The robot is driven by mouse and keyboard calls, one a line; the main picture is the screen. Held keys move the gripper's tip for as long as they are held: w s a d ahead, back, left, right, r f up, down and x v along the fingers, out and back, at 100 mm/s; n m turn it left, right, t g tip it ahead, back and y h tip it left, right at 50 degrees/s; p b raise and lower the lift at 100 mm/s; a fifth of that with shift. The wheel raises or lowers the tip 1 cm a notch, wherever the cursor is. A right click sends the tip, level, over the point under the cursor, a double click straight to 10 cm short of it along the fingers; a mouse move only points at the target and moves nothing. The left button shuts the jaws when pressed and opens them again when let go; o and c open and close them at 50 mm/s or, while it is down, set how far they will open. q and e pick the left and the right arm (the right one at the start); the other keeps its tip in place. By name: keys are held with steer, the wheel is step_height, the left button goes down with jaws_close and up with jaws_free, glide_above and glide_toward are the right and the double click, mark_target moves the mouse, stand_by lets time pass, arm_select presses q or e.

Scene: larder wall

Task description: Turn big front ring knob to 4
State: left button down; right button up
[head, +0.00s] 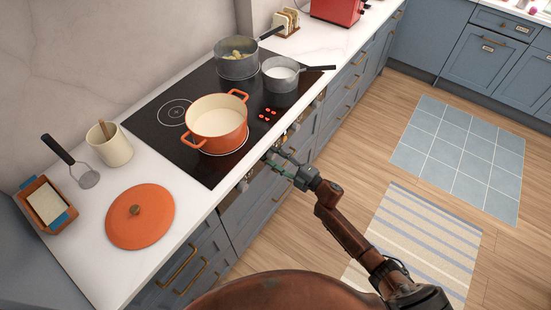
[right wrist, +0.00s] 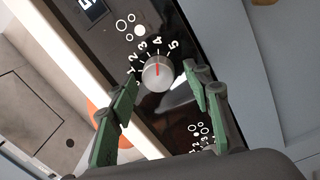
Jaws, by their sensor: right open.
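A round silver knob (right wrist: 158,77) sits on the dark control panel in the right wrist view. Its red pointer line points at or very close to the 4 on the printed scale (right wrist: 158,42). A symbol of rings, one filled white (right wrist: 140,30), is printed beside the scale. My right gripper (right wrist: 161,78) is open, its green fingers on either side of the knob with visible gaps. In the head view my right gripper (head: 275,159) is at the cooktop's front edge, where it hides the knob. My left gripper is not in view.
An orange pot (head: 217,122) stands on the black cooktop (head: 150,130), with two grey pans (head: 280,80) (head: 236,66) behind it. Red lights (head: 267,114) show on the glass. An orange lid (head: 140,216) lies on the counter. Another knob's scale (right wrist: 203,135) is nearby.

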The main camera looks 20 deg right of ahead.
steer(key=v, duration=1.2)
steer(key=s+d+f+m+g+h, duration=0.1)
steer(key=s+d+f+m+h, duration=0.2)
steer(key=f, duration=0.7)
steer(key=s+d+f+m+h, duration=0.2)
steer(key=d+f+m+h, duration=0.3)
steer(key=f, duration=0.5)
steer(key=s+d+f+m+g+h+p, duration=0.1)
steer(key=s+d+f+m+g, duration=0.1)
steer(key=s+f, duration=0.4)
steer(key=s+d+f+m+g+h, duration=0.1)
steer(key=s+d+f+m, duration=0.2)
steer(key=f, duration=0.6)
steer(key=s+a+f+m+g, duration=0.2)
steer(key=s+f, duration=0.4)
steer(key=s, duration=0.9)
steer(key=s+a+f+m+g, duration=0.2)
steer(key=s+f+g, duration=0.3)
steer(key=s, duration=1)
steer(key=s+a+f+m+g+h+p, duration=0.1)
steer(key=s+f+m+g, duration=0.2)
steer(key=s+f, duration=0.6)
steer(key=s, duration=0.6)
steer(key=shift+a+g, duration=0.3)
steer(key=shift+a, duration=0.1)
